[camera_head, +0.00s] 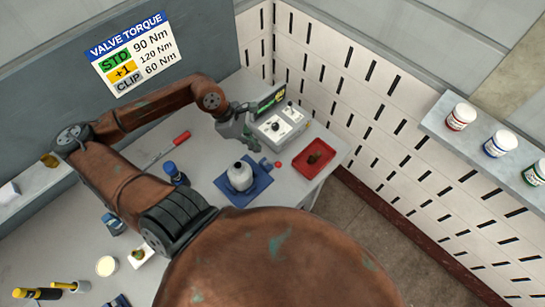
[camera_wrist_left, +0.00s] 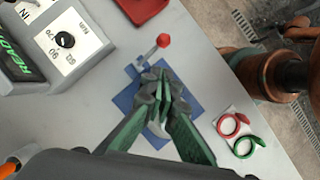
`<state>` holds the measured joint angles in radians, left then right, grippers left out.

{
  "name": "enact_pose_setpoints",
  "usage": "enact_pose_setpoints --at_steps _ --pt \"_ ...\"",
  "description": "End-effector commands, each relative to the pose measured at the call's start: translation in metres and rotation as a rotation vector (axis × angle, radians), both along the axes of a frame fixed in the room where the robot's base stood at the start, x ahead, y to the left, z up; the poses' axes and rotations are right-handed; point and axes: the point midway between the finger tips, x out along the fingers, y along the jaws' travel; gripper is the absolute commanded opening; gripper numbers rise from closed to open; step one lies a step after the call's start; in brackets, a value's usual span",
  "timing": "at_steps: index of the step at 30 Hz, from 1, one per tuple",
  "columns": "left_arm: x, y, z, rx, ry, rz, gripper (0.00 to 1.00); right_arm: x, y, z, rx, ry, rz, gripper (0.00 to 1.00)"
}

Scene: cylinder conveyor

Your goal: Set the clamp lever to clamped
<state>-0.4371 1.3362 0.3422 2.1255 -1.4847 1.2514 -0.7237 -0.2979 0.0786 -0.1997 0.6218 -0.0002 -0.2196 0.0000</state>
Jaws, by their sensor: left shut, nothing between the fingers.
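The clamp lever is a short grey arm with a red ball knob (camera_wrist_left: 163,40), and it points up and right from the blue clamp base (camera_wrist_left: 124,101) in the left wrist view. In the head view its red knob (camera_head: 278,165) shows at the right of the blue base (camera_head: 259,189). A grey rounded cylinder (camera_head: 240,178) stands upright on that base. My left gripper (camera_head: 254,146) is shut and empty, just behind the cylinder in the head view. In the wrist view the closed fingers (camera_wrist_left: 163,82) hide much of the base and the cylinder. They look apart from the knob.
A control box (camera_head: 280,124) with a screen and dial stands beside my left gripper. A red tray (camera_head: 300,165) lies to the right. A blue-capped item (camera_head: 175,172) and a red-handled screwdriver (camera_head: 180,138) are on the left. Red and green rings (camera_wrist_left: 230,125) show in the wrist view.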

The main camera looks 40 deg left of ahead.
Motion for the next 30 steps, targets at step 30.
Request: enact_pose_setpoints --at_steps 30 --pt "0.028 -0.046 -0.076 0.001 0.000 0.001 0.00 -0.003 0.001 0.013 0.001 0.004 -0.001 0.81"
